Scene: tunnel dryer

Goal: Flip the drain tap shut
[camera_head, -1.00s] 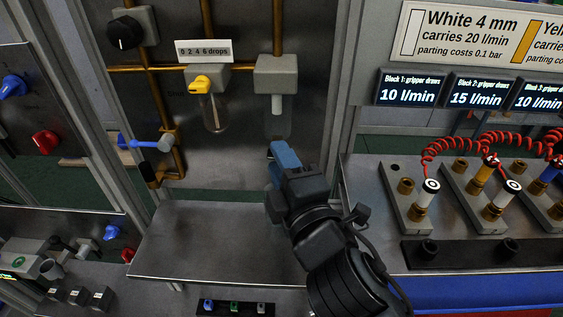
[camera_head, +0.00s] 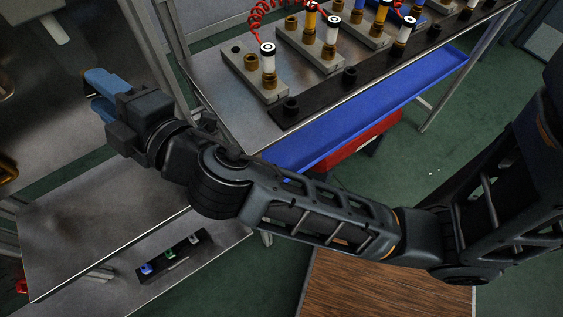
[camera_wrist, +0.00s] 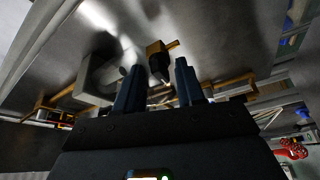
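My gripper (camera_head: 98,93) has blue fingers and is in front of the grey metal panel, at the left of the head view. In the wrist view its two fingers (camera_wrist: 158,88) stand apart with nothing between them. A brass block with a black tapered end (camera_wrist: 156,60) shows beyond the gap between the fingers, apart from them. I cannot tell whether this is part of the drain tap. No lever that I can clearly name as the drain tap shows in the current views.
A grey fitting (camera_wrist: 95,80) is left of the fingers in the wrist view. A metal shelf (camera_head: 95,215) lies below my gripper. To the right is a bench with grey blocks (camera_head: 262,82) and red coiled hoses, with a blue tray (camera_head: 370,110) below.

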